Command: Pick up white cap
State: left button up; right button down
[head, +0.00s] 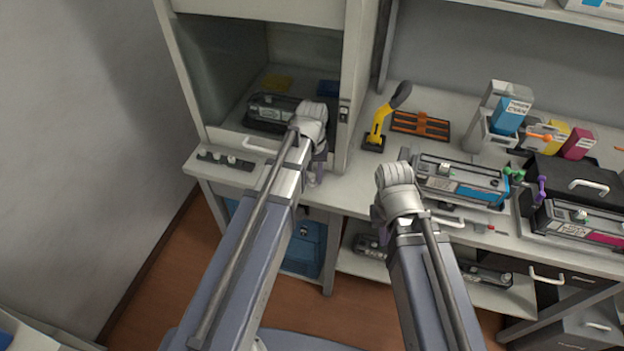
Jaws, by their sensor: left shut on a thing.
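My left gripper (316,176) points down at the front edge of the worktop, just right of the cabinet opening. It is shut on a small pale thing at its tips, which looks like a white cap (312,181); the wrist hides most of it. My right gripper (378,214) hangs at the bench front by the cyan-marked cartridge (462,188). Its fingers are mostly hidden behind my wrist, so its opening cannot be told. Another small white piece (231,160) sits on the dark strip at the cabinet's front left.
A dark cartridge (268,112) lies inside the open cabinet (185,75). A yellow-handled tool (378,128) stands by an orange-and-black tray (421,125). A magenta-marked cartridge (580,222) and coloured boxes (512,115) crowd the right. Some worktop between my arms is clear.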

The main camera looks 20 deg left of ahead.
pick_arm(q)
grip_shut()
jog(key=shift+r, duration=0.15)
pick_arm(e)
jog(key=shift+r, duration=0.2)
